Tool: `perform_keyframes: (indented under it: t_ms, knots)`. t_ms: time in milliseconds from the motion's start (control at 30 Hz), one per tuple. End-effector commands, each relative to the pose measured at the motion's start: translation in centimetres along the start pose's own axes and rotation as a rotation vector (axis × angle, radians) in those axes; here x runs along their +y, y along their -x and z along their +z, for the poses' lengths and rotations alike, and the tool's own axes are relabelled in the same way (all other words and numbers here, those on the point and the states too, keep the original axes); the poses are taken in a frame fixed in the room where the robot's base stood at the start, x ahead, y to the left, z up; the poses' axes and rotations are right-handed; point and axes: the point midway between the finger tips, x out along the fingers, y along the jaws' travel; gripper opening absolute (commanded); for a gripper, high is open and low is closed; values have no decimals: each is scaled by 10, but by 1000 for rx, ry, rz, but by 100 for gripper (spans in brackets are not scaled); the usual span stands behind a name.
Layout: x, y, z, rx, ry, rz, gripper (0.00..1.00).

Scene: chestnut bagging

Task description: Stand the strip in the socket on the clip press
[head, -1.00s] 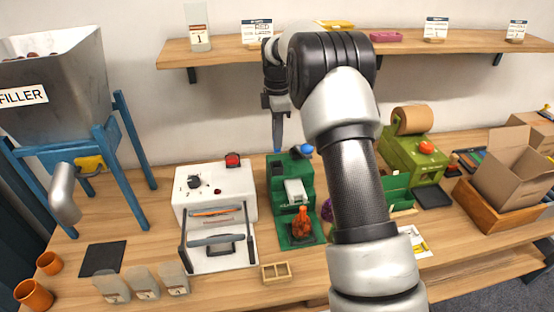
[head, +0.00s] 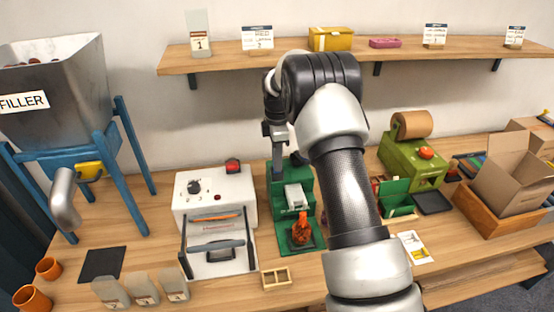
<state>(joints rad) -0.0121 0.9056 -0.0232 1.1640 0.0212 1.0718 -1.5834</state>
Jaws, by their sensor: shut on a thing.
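The green clip press (head: 306,183) stands on the bench in the middle, with a pale grey block on it and an orange-red netted bag (head: 302,229) at its front. My gripper (head: 277,172) points down at the back left part of the press. Its fingers are shut on the strip, which is too small and dark to make out apart from them. The socket is hidden behind the fingers, so I cannot tell whether the strip is in it or just above it.
A white sealer (head: 216,187) stands close on the left of the press. A small wooden divided tray (head: 276,277) lies in front. A green machine with a brown paper roll (head: 411,124) stands to the right, beyond my arm. A shelf (head: 290,58) runs along the wall behind.

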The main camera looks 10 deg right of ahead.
Motion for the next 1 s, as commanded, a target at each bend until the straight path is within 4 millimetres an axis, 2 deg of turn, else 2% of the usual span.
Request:
perform_keyframes:
  t_ms: [267, 300, 400, 733, 900, 1000]
  knots:
    - [0, -6, 0, 0, 0, 0, 0]
    - [0, -6, 0, 0, 0, 0, 16]
    - [0, -6, 0, 0, 0, 0, 33]
    - [0, -3, 0, 0, 0, 0, 33]
    - [1, 16, 0, 0, 0, 4, 33]
    - [1, 36, 0, 0, 0, 5, 33]
